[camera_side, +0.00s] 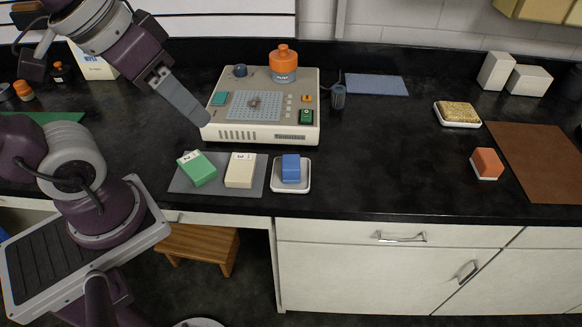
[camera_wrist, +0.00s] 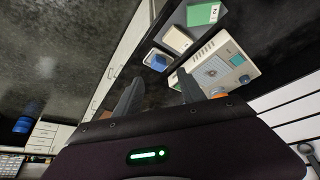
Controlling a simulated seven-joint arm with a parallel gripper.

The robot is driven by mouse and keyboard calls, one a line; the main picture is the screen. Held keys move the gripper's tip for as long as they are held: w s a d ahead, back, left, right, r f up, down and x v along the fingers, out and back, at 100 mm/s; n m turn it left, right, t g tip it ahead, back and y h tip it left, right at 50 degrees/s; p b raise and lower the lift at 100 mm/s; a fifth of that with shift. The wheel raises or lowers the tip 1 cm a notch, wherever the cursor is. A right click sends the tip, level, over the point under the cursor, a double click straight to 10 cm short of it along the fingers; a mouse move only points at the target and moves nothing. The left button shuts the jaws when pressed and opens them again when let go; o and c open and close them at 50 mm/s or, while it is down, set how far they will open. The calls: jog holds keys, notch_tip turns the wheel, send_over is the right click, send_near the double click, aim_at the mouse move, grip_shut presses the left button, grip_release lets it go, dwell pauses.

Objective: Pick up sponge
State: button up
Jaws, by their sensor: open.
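Several sponge-like blocks are in the side view. A blue block (camera_side: 291,167) stands in a small white dish (camera_side: 304,184) near the counter's front edge. A tan, rough-textured block (camera_side: 457,111) lies in a white tray at the right. An orange-red block (camera_side: 487,161) sits on a white base beside the brown mat. Which one is the sponge is not certain. My gripper (camera_side: 196,112) is raised at the upper left, apart from all of them. In the wrist view my gripper (camera_wrist: 160,76) is open and empty, with the blue block (camera_wrist: 159,60) beyond its fingertips.
A green block (camera_side: 198,168) and a cream block (camera_side: 240,170) lie on a grey mat (camera_side: 218,188). A beige machine (camera_side: 262,110) with an orange top knob stands behind. White blocks (camera_side: 496,70) are at the back right. The black counter's middle right is clear.

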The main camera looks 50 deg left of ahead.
jog(key=w+f+n+g, duration=0.2)
jog(key=w+f+n, duration=0.1)
jog(key=w, duration=0.6)
jog(key=n+g, duration=0.3)
jog(key=n, duration=0.3)
send_over(291, 162)
notch_tip(291, 162, down, 14)
jog(key=shift+w+d+r, duration=0.1)
jog(key=shift+d+r, duration=0.05)
jog(key=f, duration=0.7)
jog(key=shift+a, duration=0.2)
grip_shut()
